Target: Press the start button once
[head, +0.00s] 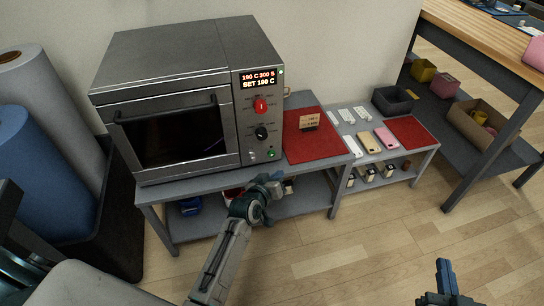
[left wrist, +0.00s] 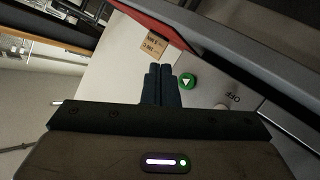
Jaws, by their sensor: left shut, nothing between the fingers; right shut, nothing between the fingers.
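The grey press oven (head: 170,95) stands on a low grey table, its dark-windowed door shut. On its right-hand panel the display (head: 258,79) reads 190 C 300 S and SET 190 C. Below are a red knob (head: 261,106), a black knob (head: 261,133) and, lowest, the green start button (head: 271,153). In the left wrist view the green button (left wrist: 188,81) bears a white triangle, just right of my shut fingers, with no clear contact. My left gripper (head: 276,178) is shut and empty, in front of and below the panel. My right gripper (head: 444,268) is shut and empty at the lower right.
A tan card (head: 309,122) stands on a red mat (head: 330,142) right of the oven. Phone-like slabs (head: 369,143), a dark bin (head: 393,100) and another red mat (head: 412,132) lie further right. Large rolls (head: 45,175) stand at left. The floor in front is clear.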

